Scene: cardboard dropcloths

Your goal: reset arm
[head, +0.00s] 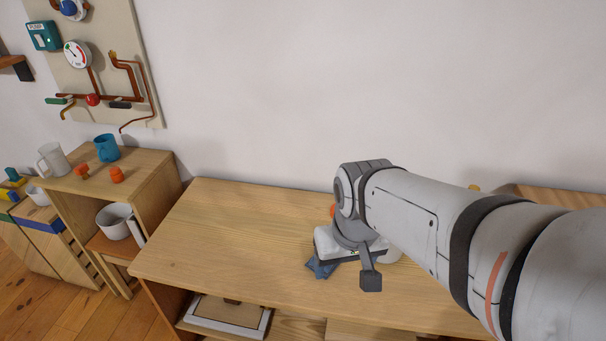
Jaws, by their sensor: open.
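My arm reaches in from the lower right and bends down at the wrist over the wooden table (240,235). My gripper (348,256) is at its end, low over the table's middle and open; its fingertips are partly hidden by my own wrist parts. A small blue thing (320,269) lies on the table just below and left of the gripper. I cannot tell whether they touch. A whitish round thing (393,256) shows partly behind the wrist, and a bit of something orange shows beside it on the left.
Left stands a wooden cabinet (160,190) with a white mug (53,160), a blue mug (107,148) and orange pieces (116,175) on top. A white pot (118,222) sits lower. A pipe-and-gauge board (110,60) hangs above. The table's left half is clear.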

